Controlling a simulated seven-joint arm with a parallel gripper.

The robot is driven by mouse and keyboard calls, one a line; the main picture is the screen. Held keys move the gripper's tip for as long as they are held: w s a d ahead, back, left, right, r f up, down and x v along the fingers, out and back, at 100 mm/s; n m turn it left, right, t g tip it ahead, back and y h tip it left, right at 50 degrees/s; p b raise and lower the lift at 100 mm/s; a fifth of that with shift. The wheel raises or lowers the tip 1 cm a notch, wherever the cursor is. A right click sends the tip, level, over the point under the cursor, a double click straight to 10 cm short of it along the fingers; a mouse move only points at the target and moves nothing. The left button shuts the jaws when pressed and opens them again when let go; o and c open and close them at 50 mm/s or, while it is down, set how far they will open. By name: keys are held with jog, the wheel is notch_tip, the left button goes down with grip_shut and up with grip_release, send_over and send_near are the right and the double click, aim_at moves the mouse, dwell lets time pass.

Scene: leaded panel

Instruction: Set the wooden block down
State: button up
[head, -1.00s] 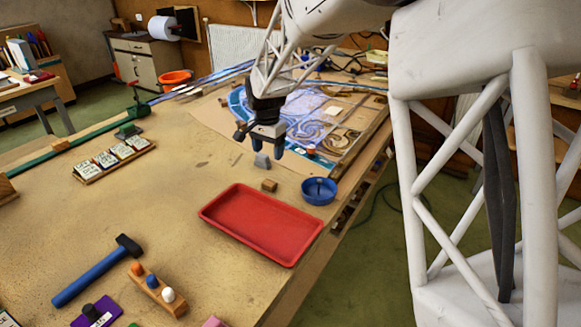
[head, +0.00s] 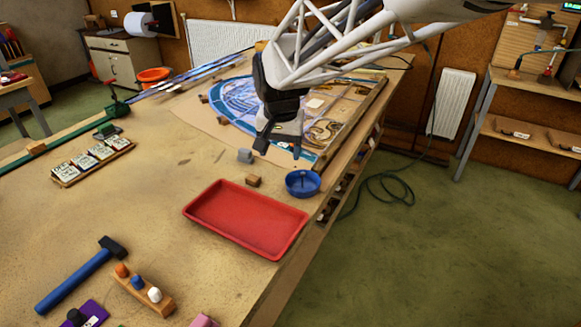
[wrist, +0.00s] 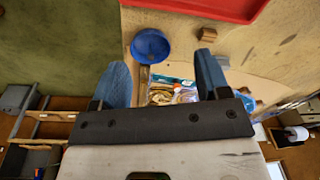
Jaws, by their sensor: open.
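A small wooden block (head: 252,181) sits on the bench between the grey block and the red tray, left of the blue bowl. It also shows at the top of the wrist view (wrist: 208,34), beyond one fingertip. My gripper (head: 278,148) is open and empty, its fingers pointing down above the near edge of the leaded panel (head: 318,128). It is beyond the wooden block and apart from it. In the wrist view the two blue fingers of my gripper (wrist: 160,66) stand wide apart with nothing held between them.
The blue bowl (head: 303,184) stands near the bench's right edge. A red tray (head: 200,217) lies nearer, and a grey block (head: 245,156) stands beyond the wooden block. A hammer (head: 75,280) and a peg rack (head: 144,290) lie at the front left.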

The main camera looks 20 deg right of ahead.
jog(key=s+d+n, duration=0.1)
jog(key=s+n, duration=0.1)
jog(key=s, duration=0.9)
jog(key=s+d+n+t, duration=0.1)
jog(key=s+d+n, duration=0.1)
jog(key=s, duration=1)
jog(key=shift+s+f+n, duration=0.3)
jog(key=shift+n, duration=0.1)
